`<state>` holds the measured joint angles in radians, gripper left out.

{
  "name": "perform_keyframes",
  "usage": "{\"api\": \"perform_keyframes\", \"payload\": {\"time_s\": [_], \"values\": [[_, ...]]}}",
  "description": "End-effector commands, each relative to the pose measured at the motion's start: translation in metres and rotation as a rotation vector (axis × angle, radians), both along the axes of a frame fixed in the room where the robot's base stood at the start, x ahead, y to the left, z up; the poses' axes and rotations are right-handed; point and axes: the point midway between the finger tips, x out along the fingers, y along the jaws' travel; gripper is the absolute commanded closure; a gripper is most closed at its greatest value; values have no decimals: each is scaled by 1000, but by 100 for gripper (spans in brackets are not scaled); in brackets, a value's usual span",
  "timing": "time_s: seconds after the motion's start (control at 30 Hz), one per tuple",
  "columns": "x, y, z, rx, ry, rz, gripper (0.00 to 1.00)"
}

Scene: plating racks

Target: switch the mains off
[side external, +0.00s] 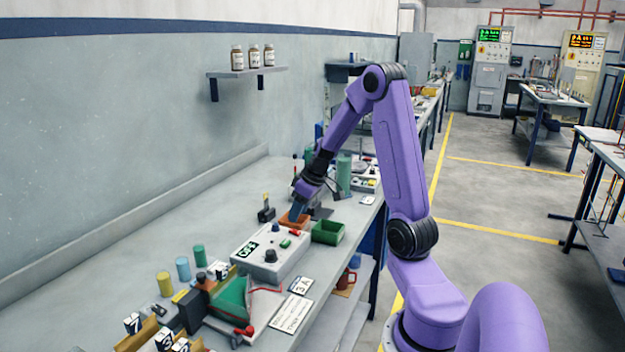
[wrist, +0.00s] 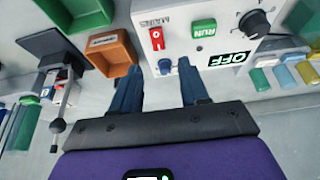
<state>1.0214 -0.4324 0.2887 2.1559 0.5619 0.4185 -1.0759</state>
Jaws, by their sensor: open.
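The grey control box (side external: 262,265) stands on the bench, and its panel (wrist: 190,42) also shows in the wrist view. A red switch (wrist: 156,39) sits beside the MAINS label (wrist: 177,23); the same red part (side external: 294,233) shows at the box's far right corner. I cannot tell its set position. A green RUN button (wrist: 203,29), a black knob (wrist: 255,23), a blue knob (wrist: 164,66) and an OFF plate (wrist: 229,60) share the panel. My gripper (wrist: 159,68) is open and empty, its fingers apart below the switch in the picture; in the side view (side external: 298,213) it is beyond the box.
An orange bin (wrist: 112,53) and a green bin (side external: 328,232) stand close by the box. Coloured cylinders (side external: 183,268) and a green-covered wedge (side external: 232,300) crowd the near bench.

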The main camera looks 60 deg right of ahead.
Motion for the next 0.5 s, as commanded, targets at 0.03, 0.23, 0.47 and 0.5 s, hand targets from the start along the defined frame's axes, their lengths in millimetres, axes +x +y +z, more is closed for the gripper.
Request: {"api": "perform_keyframes", "payload": {"time_s": [0.03, 0.23, 0.47, 0.5], "values": [[-3, 0, 10, -3, -5, -1, 55], [-17, -1, 43, -3, -5, -1, 55], [-33, 0, 82, -4, -5, -1, 55], [-36, 0, 87, -4, -3, 1, 55]]}}
